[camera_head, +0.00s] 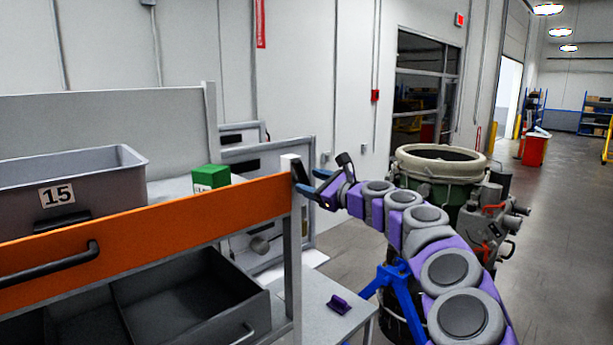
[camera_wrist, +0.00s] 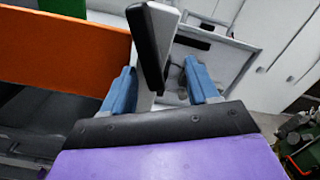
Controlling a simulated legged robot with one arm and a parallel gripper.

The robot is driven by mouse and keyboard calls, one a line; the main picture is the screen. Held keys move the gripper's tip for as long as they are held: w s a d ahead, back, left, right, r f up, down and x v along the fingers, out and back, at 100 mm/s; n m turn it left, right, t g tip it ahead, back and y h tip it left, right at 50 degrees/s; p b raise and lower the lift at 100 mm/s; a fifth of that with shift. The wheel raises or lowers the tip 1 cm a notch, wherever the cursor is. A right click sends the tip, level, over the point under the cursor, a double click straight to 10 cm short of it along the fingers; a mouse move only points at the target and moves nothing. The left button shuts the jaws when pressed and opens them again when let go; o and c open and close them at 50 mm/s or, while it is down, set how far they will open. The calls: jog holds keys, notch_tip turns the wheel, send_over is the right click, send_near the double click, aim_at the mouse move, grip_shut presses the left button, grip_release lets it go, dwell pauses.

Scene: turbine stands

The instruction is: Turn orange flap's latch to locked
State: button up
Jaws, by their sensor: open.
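The orange flap (camera_head: 165,232) stands upright along the front of the cart, its right end at a grey post (camera_head: 292,262). A black latch (camera_head: 299,172) sits near the post's top, beside the flap's end. In the wrist view the latch (camera_wrist: 148,45) is a dark bar, slightly tilted, its lower end in the gap between my blue fingers. My gripper (camera_head: 313,182) is open, just right of the latch; its fingers (camera_wrist: 160,90) stand either side of the post. I cannot tell whether they touch the latch. The flap (camera_wrist: 65,50) also shows at left in the wrist view.
A grey bin marked 15 (camera_head: 110,168) and a green box (camera_head: 210,177) are behind the flap. An open drawer (camera_head: 185,300) lies below it. A purple piece (camera_head: 339,304) rests on a low table. A green-and-white turbine (camera_head: 440,175) stands behind my arm.

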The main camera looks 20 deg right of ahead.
jog(key=shift+v, duration=2.2)
jog(key=shift+c, duration=0.2)
